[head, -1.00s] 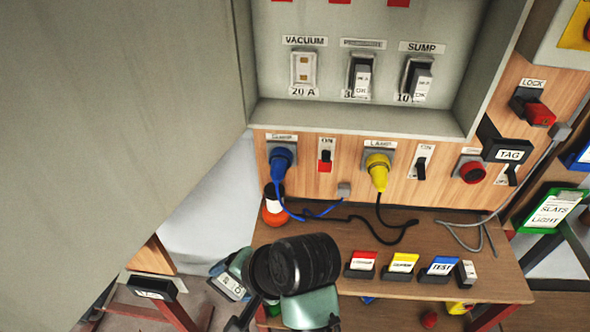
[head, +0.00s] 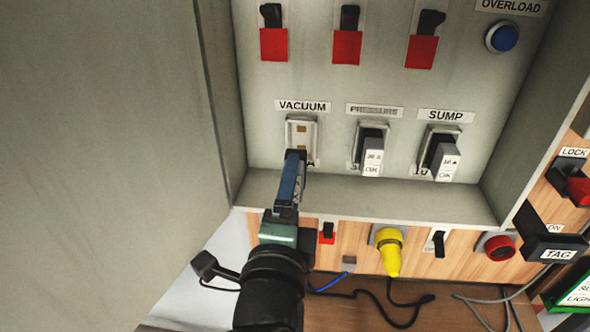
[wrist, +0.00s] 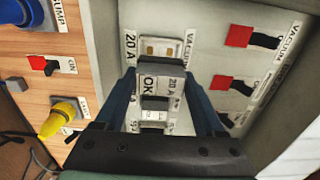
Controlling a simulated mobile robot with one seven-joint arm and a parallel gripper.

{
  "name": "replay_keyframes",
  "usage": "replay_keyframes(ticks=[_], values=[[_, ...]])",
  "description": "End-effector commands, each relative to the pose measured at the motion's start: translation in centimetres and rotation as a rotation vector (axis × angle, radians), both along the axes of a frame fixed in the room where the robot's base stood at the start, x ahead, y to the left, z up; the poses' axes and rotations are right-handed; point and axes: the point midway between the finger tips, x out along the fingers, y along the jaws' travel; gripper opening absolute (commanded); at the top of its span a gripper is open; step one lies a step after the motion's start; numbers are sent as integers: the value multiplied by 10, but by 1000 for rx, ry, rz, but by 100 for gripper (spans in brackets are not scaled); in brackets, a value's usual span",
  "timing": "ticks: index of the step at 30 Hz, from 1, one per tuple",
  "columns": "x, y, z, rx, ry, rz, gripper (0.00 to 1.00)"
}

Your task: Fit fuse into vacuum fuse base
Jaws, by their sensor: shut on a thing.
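The vacuum fuse base (head: 301,130) is a pale socket on the grey panel under the VACUUM label, with its upper part empty in view. My gripper (head: 294,158) is in front of its lower edge, with the fingers pointing up at the panel. In the wrist view the fingers are shut on a grey fuse (wrist: 159,82) labelled OK and 20 A. The base also shows in the wrist view (wrist: 160,46), just beyond the fuse. The fuse is hidden behind the fingers in the head view. I cannot tell whether it touches the base.
The pressure fuse (head: 371,155) and sump fuse (head: 442,160) sit in their bases to the right. Red switches (head: 347,47) are above. The cabinet's lower ledge (head: 400,200) juts out below the bases. A large grey door panel (head: 100,130) stands at left. A yellow plug (head: 388,248) is below.

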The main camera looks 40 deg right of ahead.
Motion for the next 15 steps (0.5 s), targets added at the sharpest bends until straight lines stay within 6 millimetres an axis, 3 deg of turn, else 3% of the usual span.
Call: replay_keyframes(ticks=[15], values=[[-1,2,-4,-5,-3,7,4]])
